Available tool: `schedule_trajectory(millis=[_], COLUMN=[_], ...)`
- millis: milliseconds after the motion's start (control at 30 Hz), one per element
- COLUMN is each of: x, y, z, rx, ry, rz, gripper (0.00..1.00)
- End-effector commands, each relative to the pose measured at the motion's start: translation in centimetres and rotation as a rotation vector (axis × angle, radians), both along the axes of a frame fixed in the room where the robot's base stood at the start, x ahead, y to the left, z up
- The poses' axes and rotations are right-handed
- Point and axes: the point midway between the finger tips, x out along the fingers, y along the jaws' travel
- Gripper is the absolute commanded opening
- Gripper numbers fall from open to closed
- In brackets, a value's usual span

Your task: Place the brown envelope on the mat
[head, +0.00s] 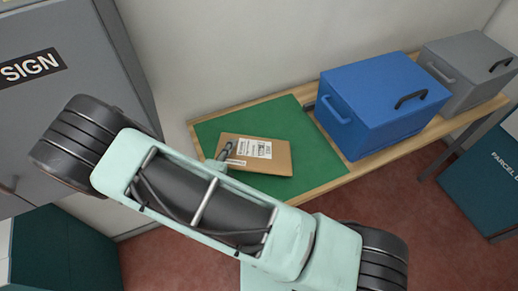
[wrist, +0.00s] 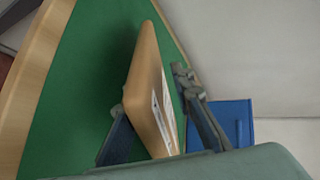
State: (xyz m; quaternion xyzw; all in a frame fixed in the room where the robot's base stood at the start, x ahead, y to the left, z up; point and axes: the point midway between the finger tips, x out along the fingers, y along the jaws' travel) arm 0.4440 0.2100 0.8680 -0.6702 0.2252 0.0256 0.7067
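The brown envelope (head: 262,156), a flat parcel with white labels, is over the green mat (head: 210,129), with its label side up. It looks flat on the mat or very near it; I cannot tell if it touches. My gripper (head: 226,158) is at the envelope's left end, partly hidden by my arm. In the wrist view, the envelope (wrist: 145,95) stands between the two fingers of my gripper (wrist: 150,92). A green gap shows between the right finger and the label side. The left finger is close against the other side. The mat (wrist: 85,75) lies behind.
A grey cabinet (head: 75,95) marked SIGN is at the left. A teal parcel bin (head: 485,185) stands at the far right.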

Motion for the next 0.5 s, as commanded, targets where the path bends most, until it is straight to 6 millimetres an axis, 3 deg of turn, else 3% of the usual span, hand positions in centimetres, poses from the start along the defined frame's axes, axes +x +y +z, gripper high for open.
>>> schedule_trajectory(millis=[233,500], x=[-0.2,-1.7], y=[0.1,0.5], z=[0.9,5.3], rx=[0.000,0.000], ry=[-0.001,0.000], rz=[0.000,0.001], gripper=[0.22,0.22])
